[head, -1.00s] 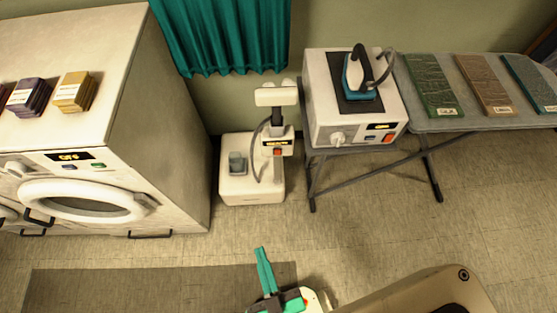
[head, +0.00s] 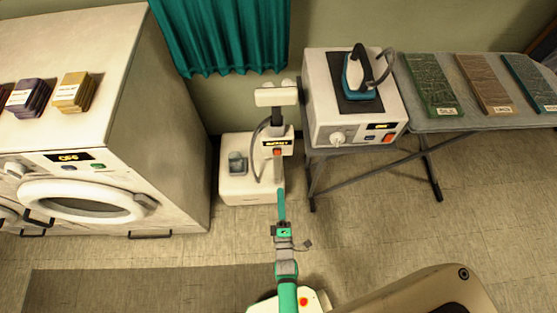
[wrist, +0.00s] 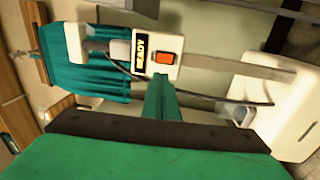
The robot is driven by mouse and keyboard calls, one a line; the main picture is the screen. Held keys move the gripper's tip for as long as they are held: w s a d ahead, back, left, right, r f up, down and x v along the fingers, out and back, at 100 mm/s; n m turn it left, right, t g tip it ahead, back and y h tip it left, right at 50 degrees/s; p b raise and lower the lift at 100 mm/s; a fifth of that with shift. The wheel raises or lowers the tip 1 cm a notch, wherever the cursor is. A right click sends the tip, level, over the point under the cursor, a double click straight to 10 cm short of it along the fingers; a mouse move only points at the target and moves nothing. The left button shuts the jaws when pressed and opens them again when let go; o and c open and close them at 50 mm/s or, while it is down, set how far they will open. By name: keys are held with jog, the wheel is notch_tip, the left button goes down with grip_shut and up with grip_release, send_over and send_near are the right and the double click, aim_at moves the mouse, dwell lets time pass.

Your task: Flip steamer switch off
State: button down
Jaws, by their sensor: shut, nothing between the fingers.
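The steamer (head: 240,187) is a white floor unit with an upright post and a padded head, between the washer and the ironing station. Its red-orange switch (head: 277,152) sits on the white control box below a lit display. In the wrist view the switch (wrist: 165,58) is just beyond my fingertips, and the display (wrist: 141,50) reads READY. My gripper (head: 281,192) has teal fingers, shut and empty, pointing at the steamer. In the wrist view the fingertips (wrist: 162,80) overlap the lower edge of the control box; I cannot tell whether they touch it. The switch's position is unclear.
A white iron station (head: 320,120) with an iron and its own red switch stands right of the steamer. An ironing board (head: 440,123) with several labelled cloths extends right. A white washer (head: 170,120) stands left. A teal curtain (head: 222,35) hangs behind.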

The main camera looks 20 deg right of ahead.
aim_at(277, 152)
jog(key=shift+w+d, duration=0.15)
jog(key=x, duration=1.4)
jog(key=shift+w, duration=0.15)
